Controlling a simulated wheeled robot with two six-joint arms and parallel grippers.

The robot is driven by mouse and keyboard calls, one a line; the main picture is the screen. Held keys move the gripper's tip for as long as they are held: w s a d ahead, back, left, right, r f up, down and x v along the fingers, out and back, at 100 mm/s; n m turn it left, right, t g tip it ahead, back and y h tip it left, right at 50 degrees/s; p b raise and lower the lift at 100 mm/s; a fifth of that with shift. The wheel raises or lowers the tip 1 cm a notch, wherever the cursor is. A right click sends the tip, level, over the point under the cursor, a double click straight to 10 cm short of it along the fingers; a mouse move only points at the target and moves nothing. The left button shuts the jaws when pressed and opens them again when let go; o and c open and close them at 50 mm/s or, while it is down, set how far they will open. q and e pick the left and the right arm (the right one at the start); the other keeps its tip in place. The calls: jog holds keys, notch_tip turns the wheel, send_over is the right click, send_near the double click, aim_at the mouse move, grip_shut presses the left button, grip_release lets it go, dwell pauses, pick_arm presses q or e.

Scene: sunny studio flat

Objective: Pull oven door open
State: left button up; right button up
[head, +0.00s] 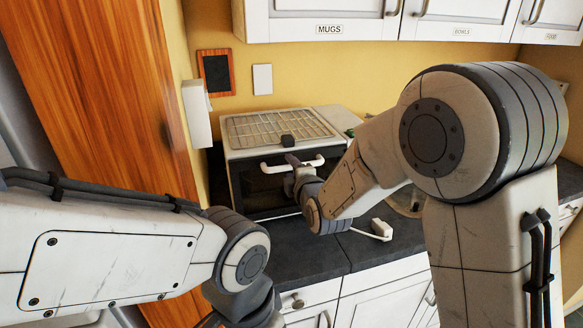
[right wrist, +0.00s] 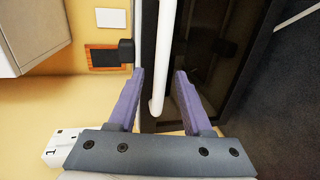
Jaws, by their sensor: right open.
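The small oven (head: 276,127) stands on the dark counter, with a pale slatted top and a dark front door (head: 262,187). The door looks shut. Its white bar handle (head: 312,163) runs across the upper door. My right gripper (head: 291,165) is open at the handle. In the right wrist view, the handle (right wrist: 167,45) lies between the two purple fingers of the open gripper (right wrist: 159,73); I see gaps, and cannot tell whether either finger touches it. My left arm shows at the lower left, but its fingers are out of frame.
White wall cupboards (head: 330,22) hang above. A tall wooden panel (head: 110,90) stands left of the oven. A small white object (head: 379,230) lies on the counter (head: 310,247) at the right. Counter in front of the oven is mostly clear.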

grip_shut()
dwell(1.4)
